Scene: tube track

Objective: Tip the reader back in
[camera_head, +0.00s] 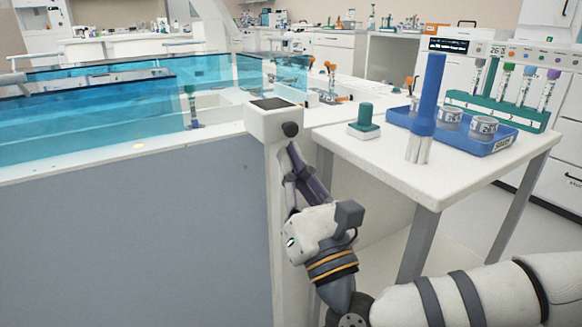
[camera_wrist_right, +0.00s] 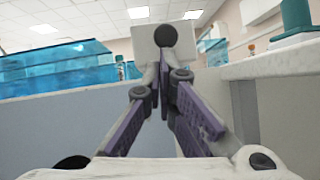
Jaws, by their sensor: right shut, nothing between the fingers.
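The likely reader is a white box (camera_head: 262,122) with a dark panel on top, standing on a white post at the tank's corner. A round black knob (camera_head: 290,129) sits on its near side. Whether the box is tilted is hard to tell. My right gripper (camera_head: 293,150) is shut and empty, with its fingertips just below the knob. In the right wrist view the white box (camera_wrist_right: 150,46) and knob (camera_wrist_right: 165,36) are straight ahead, above the closed fingertips (camera_wrist_right: 163,68). Contact with the knob cannot be made out. My left gripper does not show.
A water tank (camera_head: 90,125) fills the left. To the right, a white table (camera_head: 400,165) carries a green-topped block (camera_head: 364,122), a blue tray (camera_head: 490,147) with labelled round pots, a blue-handled brush (camera_head: 427,100) and a green tube rack (camera_head: 500,112).

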